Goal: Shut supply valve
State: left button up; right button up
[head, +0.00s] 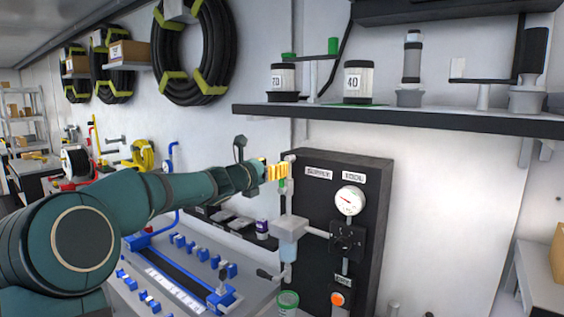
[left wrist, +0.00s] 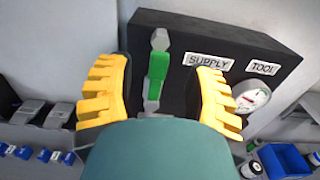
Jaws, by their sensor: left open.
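The supply valve has a green lever handle (left wrist: 157,66) on a grey pipe, on the black panel (left wrist: 215,38) left of the SUPPLY label (left wrist: 208,61). The handle lies along the pipe. In the head view a strip of the green handle (head: 283,186) shows just right of my fingers. My left gripper (head: 275,172) is at the panel's upper left. In the left wrist view its yellow fingers (left wrist: 160,88) are spread, with the handle between them and a gap on both sides. I cannot tell how far in front of the handle the fingertips are. My right gripper is not in view.
A pressure gauge (head: 350,200), a black valve block (head: 347,238) and an orange button (head: 338,298) are on the panel. A shelf (head: 420,116) with jars overhangs it. A workbench with a blue-framed fixture (head: 180,275) lies below my arm.

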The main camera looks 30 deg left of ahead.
pick_arm(q)
jog(key=shift+w+d+p, duration=0.2)
jog(key=shift+w+p, duration=0.25)
jog(key=shift+w, duration=1.85)
grip_shut()
jog(key=shift+r, duration=0.1)
